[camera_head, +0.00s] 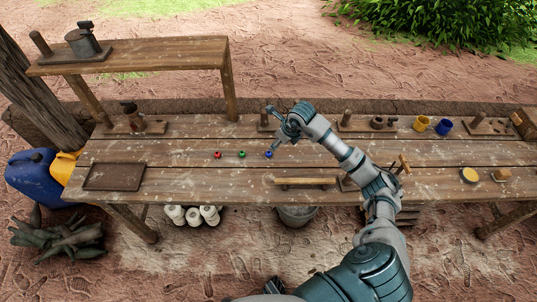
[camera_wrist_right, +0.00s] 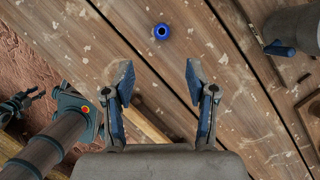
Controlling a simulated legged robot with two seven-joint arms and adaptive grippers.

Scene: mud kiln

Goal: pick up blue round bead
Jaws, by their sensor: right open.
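The blue round bead (camera_head: 268,155) lies on the wooden table, at the right end of a short row with a green bead (camera_head: 242,154) and a red bead (camera_head: 217,155). In the right wrist view the blue bead (camera_wrist_right: 161,31) shows a dark hole, beyond and roughly between the fingertips. My right gripper (camera_wrist_right: 158,78) is open and empty, its fingers apart and not touching the bead. In the head view it hangs above the table near the bead. What looks like my left gripper (camera_wrist_right: 22,102) shows at the left of the wrist view; its jaws are too small to judge.
An empty wooden tray (camera_head: 114,176) lies at the table's left. A wooden bar (camera_head: 305,182) lies near the front edge. A yellow cup (camera_head: 421,123) and a blue cup (camera_head: 444,127) stand at the back right. A raised shelf (camera_head: 150,53) stands behind. Table around the beads is clear.

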